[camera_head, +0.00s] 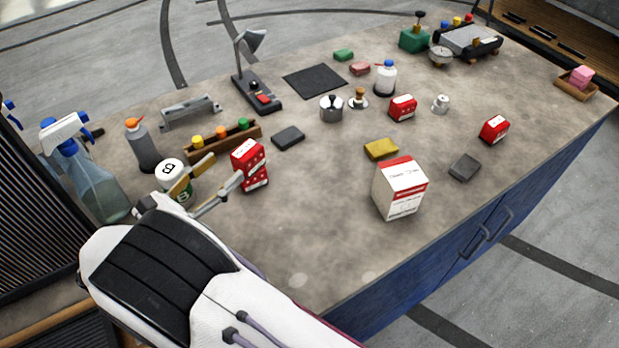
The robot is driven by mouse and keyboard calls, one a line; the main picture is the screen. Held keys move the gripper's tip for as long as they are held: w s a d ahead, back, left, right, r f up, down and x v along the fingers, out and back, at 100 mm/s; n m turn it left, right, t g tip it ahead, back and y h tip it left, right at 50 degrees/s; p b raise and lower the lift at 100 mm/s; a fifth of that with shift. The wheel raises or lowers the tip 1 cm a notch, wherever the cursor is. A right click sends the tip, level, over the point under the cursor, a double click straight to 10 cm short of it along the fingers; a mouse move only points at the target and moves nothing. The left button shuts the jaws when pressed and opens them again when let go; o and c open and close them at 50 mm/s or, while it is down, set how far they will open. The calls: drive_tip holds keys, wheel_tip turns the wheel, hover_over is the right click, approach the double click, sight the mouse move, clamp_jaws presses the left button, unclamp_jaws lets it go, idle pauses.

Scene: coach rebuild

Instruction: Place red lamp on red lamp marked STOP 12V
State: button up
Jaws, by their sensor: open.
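Two red boxes with white markings stand stacked near the front left of the bench, the upper red lamp (247,152) on the lower red lamp (255,179). Their print is too small to read. Another red lamp box (403,108) stands at the middle back, and one more (494,130) stands toward the right. My gripper (225,168) is open and empty, its fingers just left of the stack. One fingertip comes close to the stack's left side; I cannot tell whether it touches.
A white jar (171,176) and a spray bottle (95,180) stand close left of my gripper. A dark block (288,138) lies behind the stack. A larger white and red box (399,190) stands to the right. The bench between it and the stack is clear.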

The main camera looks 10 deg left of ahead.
drive_tip(key=w+d+r+n+y, duration=0.3)
drive_tip(key=w+r+n+y, duration=0.55)
drive_tip(key=w+r, duration=0.6)
drive_tip(key=w+d+r+n+g+y, duration=0.2)
drive_tip(key=d+r+n+g+y, duration=0.15)
drive_tip(key=d+r+n, duration=0.75)
drive_tip(key=s+d+f+n+g+h, duration=0.1)
drive_tip(key=s+d+f+n, duration=0.4)
drive_tip(key=s+d, duration=0.5)
drive_tip(key=s+d+f+n+g+h, duration=0.2)
drive_tip(key=s+d+f+n+g, duration=0.2)
drive_tip(key=s+d+n, duration=0.5)
drive_tip(key=s+d+f+n+g+h, duration=0.2)
drive_tip(key=s+d+f+n, duration=0.4)
drive_tip(key=s+d, duration=0.6)
drive_tip(key=shift+s+d+f+n, duration=0.25)
drive_tip(key=shift+s+d+n, duration=0.2)
drive_tip(key=shift+d, duration=0.3)
